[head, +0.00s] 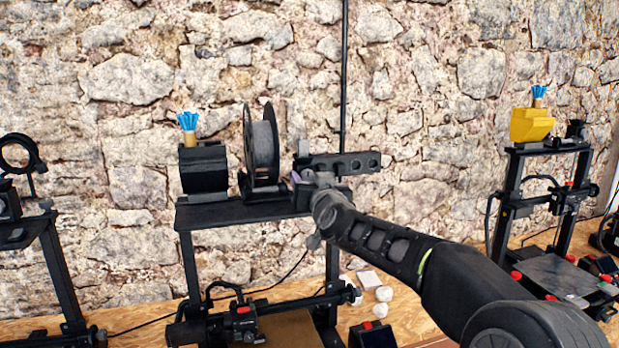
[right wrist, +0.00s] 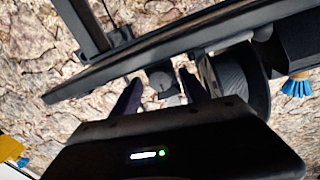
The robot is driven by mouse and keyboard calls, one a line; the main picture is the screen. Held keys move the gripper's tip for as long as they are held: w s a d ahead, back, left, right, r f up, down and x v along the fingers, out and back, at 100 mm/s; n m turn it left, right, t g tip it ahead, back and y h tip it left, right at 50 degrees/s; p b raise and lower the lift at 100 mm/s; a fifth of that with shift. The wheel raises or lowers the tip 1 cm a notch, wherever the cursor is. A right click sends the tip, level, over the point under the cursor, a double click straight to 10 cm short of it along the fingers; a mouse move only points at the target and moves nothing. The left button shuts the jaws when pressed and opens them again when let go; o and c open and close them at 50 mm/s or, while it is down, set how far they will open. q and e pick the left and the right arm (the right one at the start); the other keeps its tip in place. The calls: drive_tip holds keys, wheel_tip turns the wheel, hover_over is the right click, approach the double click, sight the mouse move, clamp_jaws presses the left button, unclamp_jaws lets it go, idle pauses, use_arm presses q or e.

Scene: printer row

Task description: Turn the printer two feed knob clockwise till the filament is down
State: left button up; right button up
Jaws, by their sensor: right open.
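The middle printer (head: 190,270) is a black frame with a top bar (head: 240,212). A dark spool (head: 262,148) stands on that bar. My right gripper (head: 303,178) is at the right end of the bar, beside the spool. In the right wrist view my right gripper (right wrist: 160,90) is open, with one finger on each side of a small dark round knob (right wrist: 161,79) under the bar's edge. Whether the fingers touch the knob I cannot tell. In the head view my gripper hides the knob. I cannot make out the filament's position. My left gripper is out of view.
A black box (head: 204,168) with a blue tuft stands left of the spool. Another printer with a yellow bin (head: 530,124) is at the right, and part of one (head: 50,260) is at the left. White lumps (head: 382,294) lie on the wooden table. A stone wall is behind.

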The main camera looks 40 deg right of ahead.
drive_tip(key=shift+c, duration=0.2)
clamp_jaws()
drive_tip(key=shift+m, duration=0.3)
idle(0.3)
drive_tip(key=m, duration=0.4)
drive_tip(key=shift+a+b, duration=0.1)
drive_tip(key=shift+b, duration=0.25)
drive_tip(key=m, duration=0.5)
drive_tip(key=shift+y+b, duration=0.3)
drive_tip(key=shift+b, duration=0.1)
drive_tip(key=m, duration=0.4)
drive_tip(key=shift+m+b, duration=0.3)
drive_tip(key=shift+b, duration=0.1)
drive_tip(key=m, duration=0.2)
drive_tip(key=m+b, duration=0.1)
drive_tip(key=m, duration=0.1)
drive_tip(key=shift+d+m+y, duration=0.2)
drive_tip(key=shift+m+y, duration=0.2)
